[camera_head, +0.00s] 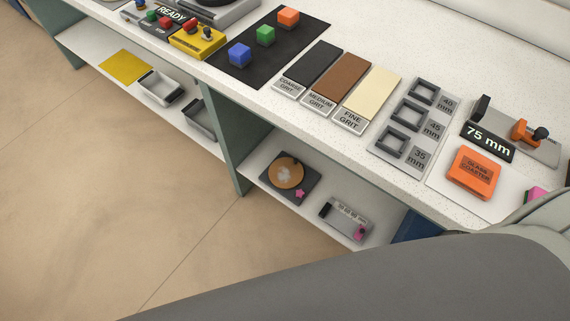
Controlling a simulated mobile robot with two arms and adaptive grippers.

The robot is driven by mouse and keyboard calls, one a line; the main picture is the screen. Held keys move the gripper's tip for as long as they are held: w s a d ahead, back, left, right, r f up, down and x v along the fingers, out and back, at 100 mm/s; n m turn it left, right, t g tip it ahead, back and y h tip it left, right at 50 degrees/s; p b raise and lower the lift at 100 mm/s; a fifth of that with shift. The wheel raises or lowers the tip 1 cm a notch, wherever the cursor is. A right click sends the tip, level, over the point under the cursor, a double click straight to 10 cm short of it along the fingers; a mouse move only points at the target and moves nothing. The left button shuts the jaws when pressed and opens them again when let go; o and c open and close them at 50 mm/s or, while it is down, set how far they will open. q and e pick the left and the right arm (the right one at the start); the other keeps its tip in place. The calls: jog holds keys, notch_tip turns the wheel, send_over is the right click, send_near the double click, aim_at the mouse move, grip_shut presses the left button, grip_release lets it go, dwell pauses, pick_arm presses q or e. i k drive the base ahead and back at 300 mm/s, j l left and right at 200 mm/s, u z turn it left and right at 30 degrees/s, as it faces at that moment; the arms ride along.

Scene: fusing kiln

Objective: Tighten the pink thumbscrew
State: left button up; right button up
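Several pink parts show, and I cannot tell for sure which is the thumbscrew. A pink star-shaped knob (299,194) sits at the front right corner of a dark square plate (272,185) bearing a round orange-brown disc (287,170), on the lower shelf. To its right, a grey gauge-like fixture (342,209) with a number scale has a small magenta knob (360,231) at its right end. A pink object (537,194) on the countertop at the right is partly hidden by my arm. Neither gripper is in view.
The white counter holds grit blocks (341,78), a tray of square frames (416,127), an orange glass coaster (473,173) and a 75 mm stop fixture (487,139). A green upright divider (228,150) splits the lower shelf. My large grey arm part covers the bottom right.

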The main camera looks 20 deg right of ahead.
aim_at(300, 194)
jog(key=z, duration=0.7)
